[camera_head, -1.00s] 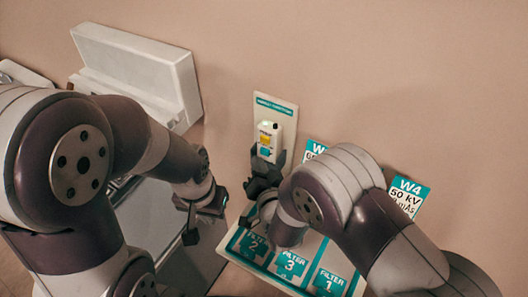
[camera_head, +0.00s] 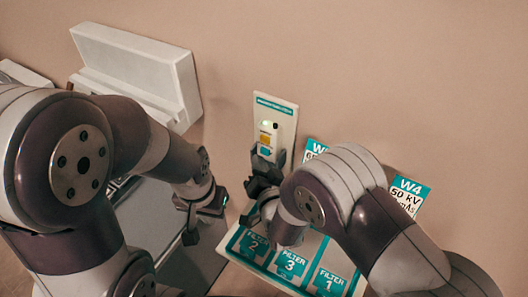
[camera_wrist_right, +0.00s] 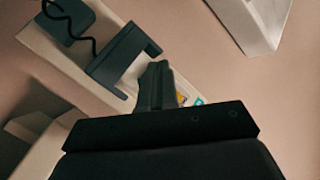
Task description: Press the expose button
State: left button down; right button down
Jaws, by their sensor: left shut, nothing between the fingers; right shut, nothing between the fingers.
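The white hand switch (camera_head: 270,140) is on an upright white panel (camera_head: 283,106) with a teal header. It has a yellow button (camera_head: 265,138), a teal label below it and a lit green spot near its top. My right gripper (camera_head: 265,163) is shut and empty, just below and in front of the switch, hiding its lower part. In the right wrist view its shut fingers (camera_wrist_right: 157,85) reach beside a dark bracket (camera_wrist_right: 125,60); bits of yellow and teal show behind them. Contact with a button cannot be told. My left gripper (camera_head: 204,211) is shut and empty, left of it.
A tray (camera_head: 240,252) with teal filter cards lies below my right arm. Cards marked W4 (camera_head: 410,190) stand behind it. A white box-like stand (camera_head: 140,70) is at the back left. A dark box with a coiled cord (camera_wrist_right: 68,18) shows in the right wrist view.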

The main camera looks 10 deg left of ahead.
jog(key=shift+w+d, duration=0.1)
jog(key=shift+w, duration=0.2)
jog(key=shift+w+d+b, duration=0.2)
jog(key=shift+w+b, duration=0.1)
jog(key=shift+w, duration=0.15)
dwell(0.6)
jog(key=shift+s, duration=0.1)
jog(key=shift+s+a, duration=0.35)
jog(key=shift+s, duration=0.4)
jog(key=s, duration=0.1)
jog(key=s+a, duration=0.1)
jog(key=s, duration=0.2)
jog(key=shift+s+a, duration=0.35)
dwell(1.5)
